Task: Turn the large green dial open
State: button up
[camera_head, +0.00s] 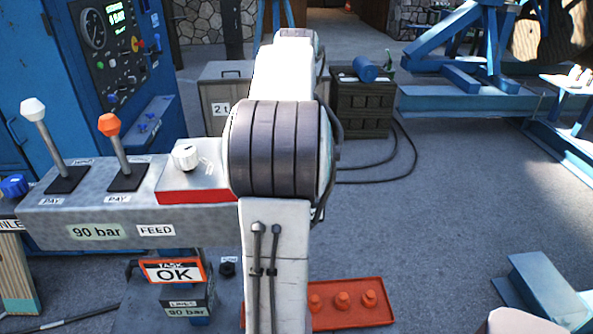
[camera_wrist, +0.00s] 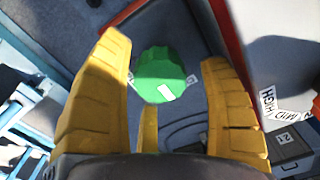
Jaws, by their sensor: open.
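The large green dial (camera_wrist: 160,72) shows in the wrist view, with a ribbed edge and a small white mark on its lower right. My gripper (camera_wrist: 164,49) is open, with its yellow fingers on either side of the dial. The dial looks close to the left finger, with a wider gap to the right finger; I cannot tell whether any finger touches it. In the head view my arm covers the middle of the picture, and neither the dial nor my fingers can be seen.
A grey console (camera_head: 190,229) carries a white-knobbed lever (camera_head: 33,110), an orange-knobbed lever (camera_head: 109,124) and a white selector knob (camera_head: 186,158). A sign reading "TASK OK" (camera_head: 174,271) is below it. A red tray (camera_head: 342,317) lies on the floor.

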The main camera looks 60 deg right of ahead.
jog(key=shift+f, duration=0.1)
jog(key=shift+c, duration=0.4)
jog(key=c, duration=1.1)
